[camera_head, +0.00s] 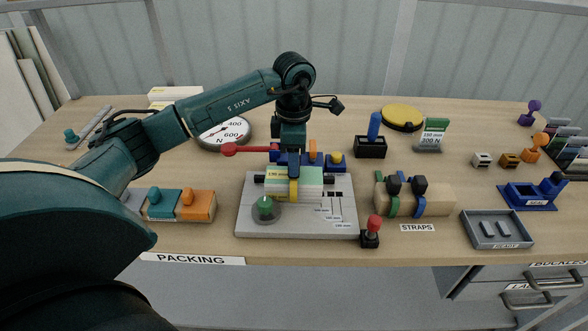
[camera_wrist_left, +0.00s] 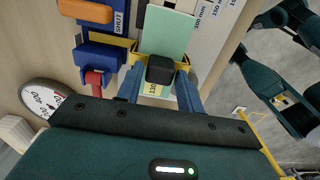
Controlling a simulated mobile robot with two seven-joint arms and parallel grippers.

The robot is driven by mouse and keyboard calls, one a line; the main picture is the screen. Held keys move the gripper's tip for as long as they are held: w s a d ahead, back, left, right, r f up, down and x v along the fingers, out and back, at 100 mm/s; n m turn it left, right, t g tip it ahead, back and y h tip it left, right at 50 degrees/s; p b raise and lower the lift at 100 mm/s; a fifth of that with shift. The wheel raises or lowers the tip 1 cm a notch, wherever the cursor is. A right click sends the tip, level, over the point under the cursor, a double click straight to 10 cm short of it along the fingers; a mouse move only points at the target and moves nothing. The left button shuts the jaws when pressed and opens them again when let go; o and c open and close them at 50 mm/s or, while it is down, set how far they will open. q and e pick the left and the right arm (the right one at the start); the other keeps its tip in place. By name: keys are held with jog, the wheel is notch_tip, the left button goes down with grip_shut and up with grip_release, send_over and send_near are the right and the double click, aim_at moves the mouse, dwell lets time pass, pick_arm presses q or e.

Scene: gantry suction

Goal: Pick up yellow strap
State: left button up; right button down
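The yellow strap (camera_head: 293,190) runs around a pale green and white box (camera_head: 310,182) on a grey fixture plate (camera_head: 345,215). In the left wrist view the strap (camera_wrist_left: 181,64) crosses the light green box (camera_wrist_left: 166,32), with a black buckle (camera_wrist_left: 160,70) on it. My left gripper (camera_head: 293,172) points down right over the strap. In its wrist view the two blue fingers (camera_wrist_left: 158,84) stand apart on either side of the buckle, and the gripper looks open. Contact at the fingertips cannot be told. My right gripper is not in view.
A red-knobbed lever (camera_head: 230,149) and a blue block (camera_head: 285,160) stand close behind the box. A green dome (camera_head: 265,208) and red-topped joystick (camera_head: 372,230) are in front. A beige strap holder (camera_head: 435,198) with green and blue straps stands right. An orange and teal box (camera_head: 200,207) lies left.

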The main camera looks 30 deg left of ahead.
pick_arm(q)
jog(key=c, duration=0.6)
jog(key=shift+r, duration=0.15)
